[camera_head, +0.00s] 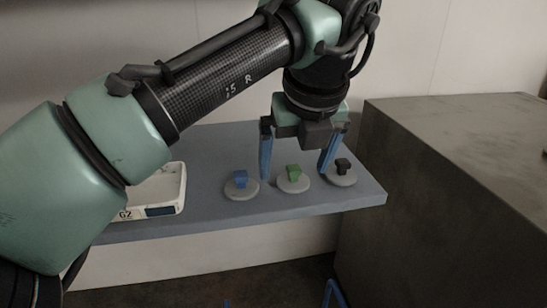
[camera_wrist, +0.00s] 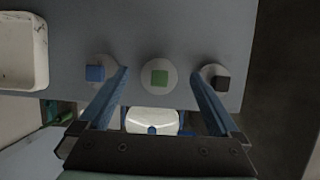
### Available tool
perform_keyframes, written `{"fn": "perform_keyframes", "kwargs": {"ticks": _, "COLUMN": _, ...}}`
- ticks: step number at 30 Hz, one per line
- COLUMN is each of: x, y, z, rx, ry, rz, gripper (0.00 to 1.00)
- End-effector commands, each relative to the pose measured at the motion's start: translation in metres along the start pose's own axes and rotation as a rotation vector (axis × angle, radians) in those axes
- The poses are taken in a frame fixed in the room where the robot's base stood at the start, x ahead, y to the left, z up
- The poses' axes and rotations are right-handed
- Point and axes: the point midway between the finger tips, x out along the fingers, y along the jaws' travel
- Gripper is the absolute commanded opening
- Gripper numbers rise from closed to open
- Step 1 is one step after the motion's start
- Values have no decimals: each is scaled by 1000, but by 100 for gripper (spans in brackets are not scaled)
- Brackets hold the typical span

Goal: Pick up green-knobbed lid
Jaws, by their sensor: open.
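The green-knobbed lid (camera_head: 293,180) is a light grey disc with a square green knob. It lies on the blue-grey shelf (camera_head: 215,210), between two similar lids. In the wrist view the green-knobbed lid (camera_wrist: 159,78) sits near the top centre, between the lines of my two fingers. My gripper (camera_head: 295,176) is open and empty, pointing down, with its blue fingers spread to either side of the green knob as seen in the head view. The fingertips also show in the wrist view (camera_wrist: 160,74). I cannot tell how far above the lid they are.
A blue-knobbed lid (camera_head: 240,186) lies to the left and a black-knobbed lid (camera_head: 342,174) to the right, close to my fingers. A white tray-like device (camera_head: 162,191) stands further left. A dark grey block (camera_head: 460,150) stands right of the shelf.

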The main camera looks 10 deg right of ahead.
Motion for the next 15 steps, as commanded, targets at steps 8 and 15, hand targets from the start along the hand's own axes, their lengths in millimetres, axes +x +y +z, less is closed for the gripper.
{"fn": "perform_keyframes", "kwargs": {"ticks": 8, "x": 15, "y": 0, "z": 0, "rx": -1, "ry": -1, "rz": -1, "gripper": 98}}
{"fn": "perform_keyframes", "kwargs": {"ticks": 15, "x": 14, "y": 0, "z": 0, "rx": -1, "ry": -1, "rz": -1, "gripper": 73}}
